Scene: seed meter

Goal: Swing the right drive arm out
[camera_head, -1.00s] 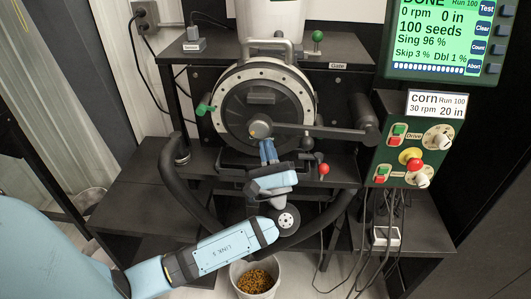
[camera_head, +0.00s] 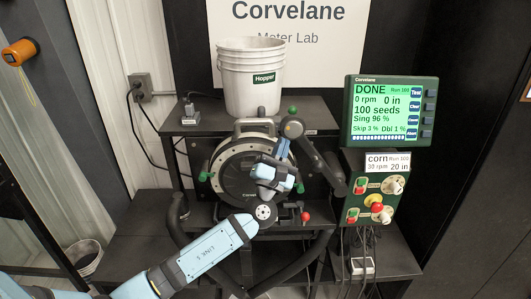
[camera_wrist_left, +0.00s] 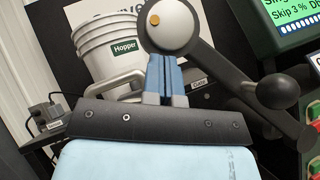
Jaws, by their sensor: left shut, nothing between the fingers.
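The right drive arm is a dark grey bar (camera_head: 318,157) with a round hub end (camera_head: 292,127). It slopes up and left from a pivot at the right of the round seed meter (camera_head: 232,180), so its hub is by the meter's upper right edge, off the centre. My left gripper (camera_head: 283,147) is shut and empty, its blue fingers just below the hub; contact cannot be told. In the left wrist view the fingers (camera_wrist_left: 164,72) point at the underside of the hub (camera_wrist_left: 172,28), and the bar (camera_wrist_left: 225,68) runs down right. My right gripper is out of view.
A white hopper bucket (camera_head: 250,80) stands above the meter. A green-screen monitor (camera_head: 390,112) and a control box (camera_head: 370,205) with knobs stand at the right. A green knob (camera_head: 204,177) and a red knob (camera_head: 306,216) flank the meter.

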